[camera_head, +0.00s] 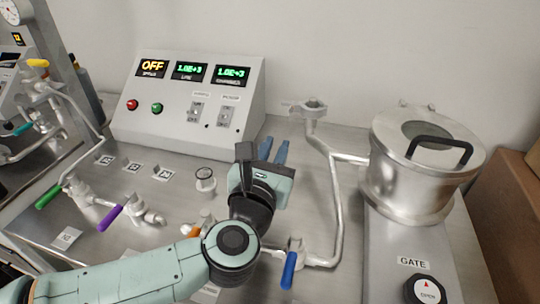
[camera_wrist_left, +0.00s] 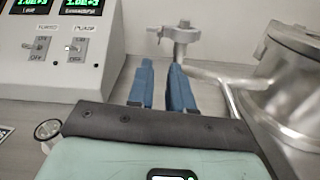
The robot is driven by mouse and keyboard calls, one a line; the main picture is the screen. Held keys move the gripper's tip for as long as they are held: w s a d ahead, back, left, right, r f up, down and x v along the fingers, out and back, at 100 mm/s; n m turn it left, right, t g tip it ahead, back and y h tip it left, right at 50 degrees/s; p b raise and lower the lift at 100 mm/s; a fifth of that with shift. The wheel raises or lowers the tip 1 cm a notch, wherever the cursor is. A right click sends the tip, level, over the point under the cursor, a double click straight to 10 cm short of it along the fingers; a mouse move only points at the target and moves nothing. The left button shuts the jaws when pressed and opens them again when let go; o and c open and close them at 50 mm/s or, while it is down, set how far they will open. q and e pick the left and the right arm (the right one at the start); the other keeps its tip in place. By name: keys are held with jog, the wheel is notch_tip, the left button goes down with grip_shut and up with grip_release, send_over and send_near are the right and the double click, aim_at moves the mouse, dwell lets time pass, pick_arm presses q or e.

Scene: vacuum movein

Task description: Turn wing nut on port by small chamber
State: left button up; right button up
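The small chamber (camera_head: 420,165) is a round steel vessel with a black lid handle, at the right in the head view. It also shows at the right edge of the wrist view (camera_wrist_left: 295,85). A pipe runs from it to a port with a clamp and wing nut (camera_head: 310,108), near the back wall. The clamp shows beyond my fingers in the wrist view (camera_wrist_left: 175,34). My left gripper (camera_head: 273,150) has blue fingers, apart with nothing between them. It points toward the port and is short of it, not touching. My right gripper is not in view.
A control box (camera_head: 188,100) with displays stands left of my gripper. A blue-handled valve (camera_head: 289,270) and a GATE knob (camera_head: 425,290) are at the front. Green (camera_head: 48,197) and purple (camera_head: 110,218) valve handles are at the left. Pipe runs right of my gripper.

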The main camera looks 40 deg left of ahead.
pick_arm(q)
jog(key=shift+v, duration=1.5)
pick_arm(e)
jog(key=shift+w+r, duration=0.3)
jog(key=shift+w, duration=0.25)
